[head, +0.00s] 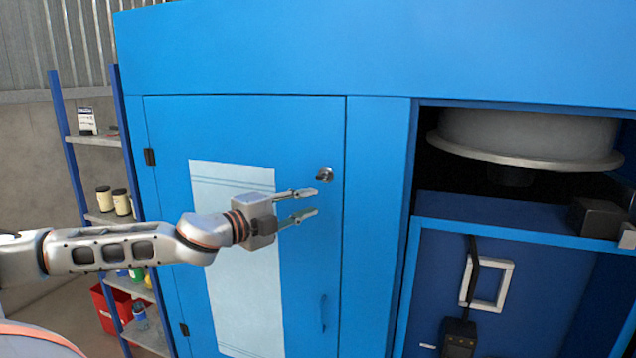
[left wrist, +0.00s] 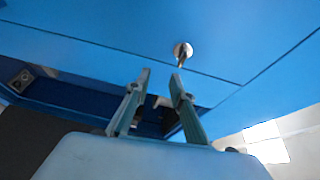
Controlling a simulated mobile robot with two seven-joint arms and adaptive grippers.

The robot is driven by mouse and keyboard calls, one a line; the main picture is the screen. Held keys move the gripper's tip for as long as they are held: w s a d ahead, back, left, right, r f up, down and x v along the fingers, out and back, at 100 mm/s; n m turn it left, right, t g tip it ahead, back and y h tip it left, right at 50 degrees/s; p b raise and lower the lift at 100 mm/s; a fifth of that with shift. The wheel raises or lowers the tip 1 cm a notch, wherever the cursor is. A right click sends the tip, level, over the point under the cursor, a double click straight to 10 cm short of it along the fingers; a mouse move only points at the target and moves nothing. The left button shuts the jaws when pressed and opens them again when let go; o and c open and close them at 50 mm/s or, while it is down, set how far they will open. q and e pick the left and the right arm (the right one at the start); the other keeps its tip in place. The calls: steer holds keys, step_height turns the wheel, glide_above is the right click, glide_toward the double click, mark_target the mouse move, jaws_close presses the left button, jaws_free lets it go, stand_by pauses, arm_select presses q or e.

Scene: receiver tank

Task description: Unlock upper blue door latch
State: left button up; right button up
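The upper latch (head: 324,174) is a small round silver fitting near the upper right edge of the blue door (head: 240,125), which looks shut. My left gripper (head: 317,202) is in front of the door, just below and left of the latch, with its two fingers apart and nothing between them. In the left wrist view the latch (left wrist: 182,50) shows beyond the open fingertips (left wrist: 161,74), with a small tab hanging down. The fingers look apart from it. My right gripper is in neither view.
A white sheet (head: 245,290) covers the door's middle, and a blue handle (head: 323,313) sits low on its right. Hinges (head: 150,157) are on the left edge. Right of the door, an open bay holds a grey round tank (head: 528,138). Shelves (head: 95,140) stand at left.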

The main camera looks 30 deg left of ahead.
mark_target(320, 179)
arm_select(q)
steer(key=shift+t+y, duration=0.3)
steer(key=w+r+p, duration=0.1)
steer(key=w, duration=0.1)
steer(key=w+a+r+p, duration=0.1)
steer(key=w, duration=0.1)
steer(key=w+r+p, duration=0.1)
steer(key=w, duration=0.1)
steer(key=shift+a+r, duration=0.2)
steer(key=shift+r, duration=0.15)
steer(key=shift+w+d+f+p, duration=0.15)
steer(key=shift+w+p, duration=0.2)
steer(key=shift+w, duration=0.2)
jaws_close()
